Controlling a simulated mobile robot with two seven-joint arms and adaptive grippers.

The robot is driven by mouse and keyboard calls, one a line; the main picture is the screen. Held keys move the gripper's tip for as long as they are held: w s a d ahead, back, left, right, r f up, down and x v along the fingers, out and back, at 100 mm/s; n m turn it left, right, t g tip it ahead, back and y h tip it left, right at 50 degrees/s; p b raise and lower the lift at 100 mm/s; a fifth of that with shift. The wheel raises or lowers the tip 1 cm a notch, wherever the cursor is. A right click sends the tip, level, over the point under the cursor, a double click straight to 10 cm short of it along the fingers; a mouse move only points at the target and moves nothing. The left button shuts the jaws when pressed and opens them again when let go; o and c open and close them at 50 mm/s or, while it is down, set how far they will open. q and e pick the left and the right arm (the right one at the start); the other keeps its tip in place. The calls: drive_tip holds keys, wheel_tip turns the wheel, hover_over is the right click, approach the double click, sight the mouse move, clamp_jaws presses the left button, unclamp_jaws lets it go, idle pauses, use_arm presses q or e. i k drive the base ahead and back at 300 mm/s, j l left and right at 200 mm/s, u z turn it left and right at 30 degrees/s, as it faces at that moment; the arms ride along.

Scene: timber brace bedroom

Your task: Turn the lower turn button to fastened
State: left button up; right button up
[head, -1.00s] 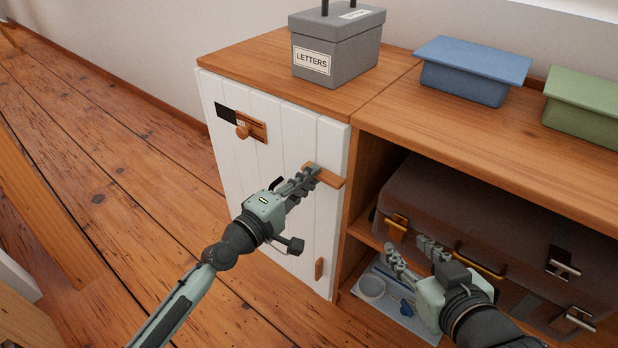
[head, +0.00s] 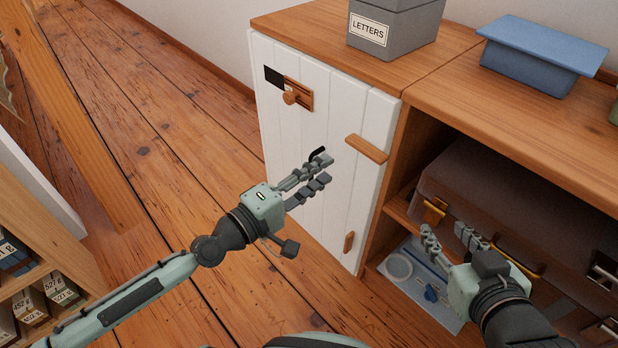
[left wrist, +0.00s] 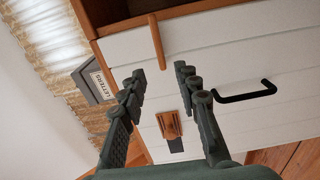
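The lower turn button (head: 349,242) is a small wooden bar near the bottom right edge of the white door (head: 325,110); it stands upright, within the door face. The upper turn button (head: 367,149) lies roughly level, reaching across the door's right edge towards the cabinet frame; it also shows in the left wrist view (left wrist: 156,40). My left gripper (head: 326,170) is open and empty in front of the door, between the two buttons in height and left of both. The lower button is not seen in the left wrist view. My right gripper (head: 446,233) is open and empty before the open shelf.
A black door handle (left wrist: 245,92) is close to my left gripper. A wooden knob on a plate (head: 290,97) is at the door's upper left.

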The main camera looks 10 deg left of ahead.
sight(348, 245)
drive_tip(key=k+j, duration=1.25)
drive_tip(key=j, duration=0.1)
